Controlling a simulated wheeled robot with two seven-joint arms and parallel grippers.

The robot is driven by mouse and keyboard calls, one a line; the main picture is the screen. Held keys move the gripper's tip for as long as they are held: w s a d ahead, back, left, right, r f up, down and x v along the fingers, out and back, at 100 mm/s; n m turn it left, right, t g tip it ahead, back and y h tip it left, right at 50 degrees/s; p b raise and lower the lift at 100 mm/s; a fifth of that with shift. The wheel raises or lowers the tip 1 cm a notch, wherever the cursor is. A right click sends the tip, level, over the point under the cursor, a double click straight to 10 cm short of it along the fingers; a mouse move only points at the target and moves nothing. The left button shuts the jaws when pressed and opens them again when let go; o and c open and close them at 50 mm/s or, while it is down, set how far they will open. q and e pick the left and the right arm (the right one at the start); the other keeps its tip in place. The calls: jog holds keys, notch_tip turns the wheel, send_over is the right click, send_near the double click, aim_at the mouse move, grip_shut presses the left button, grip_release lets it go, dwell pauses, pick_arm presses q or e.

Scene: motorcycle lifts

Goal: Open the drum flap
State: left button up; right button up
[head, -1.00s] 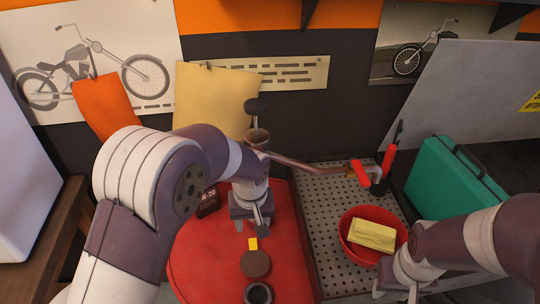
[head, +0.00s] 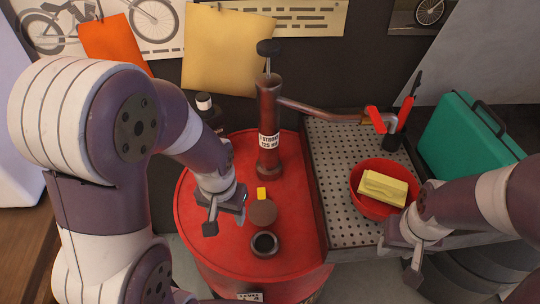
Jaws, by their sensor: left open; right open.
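A red drum (head: 205,258) stands in front of me. On its top is a round brown disc (head: 263,213) with a small yellow tab (head: 262,193) at its far side; this looks like the flap. Just in front of the disc is a dark ring-shaped opening (head: 265,244). I cannot tell whether the disc is hinged to it. My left gripper (head: 224,216) is open and empty, over the drum top to the left of the disc, apart from it. My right gripper (head: 412,268) is open and empty at the right, in front of the red bowl.
A brown hand pump (head: 268,125) rises from the drum behind the flap, its spout reaching right. A perforated bench top (head: 338,190) at the right holds a red bowl (head: 362,207) with a yellow block (head: 383,188). A green case (head: 470,150) stands behind.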

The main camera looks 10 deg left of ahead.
pick_arm(q)
jog(key=w+d+f+n, duration=0.1)
jog(key=w+f, duration=0.1)
jog(key=w, duration=0.5)
jog(key=w+d+f, duration=0.2)
jog(key=w, duration=0.4)
notch_tip(320, 180, up, 2)
jog(key=n, duration=0.3)
send_over(262, 192)
jog(key=shift+g, duration=0.3)
notch_tip(262, 192, down, 11)
jog(key=p, duration=0.2)
jog(key=shift+s+f+p, duration=0.1)
jog(key=shift+f+p, duration=0.1)
jog(key=shift+p, duration=0.2)
jog(key=shift+f, duration=0.6)
grip_shut()
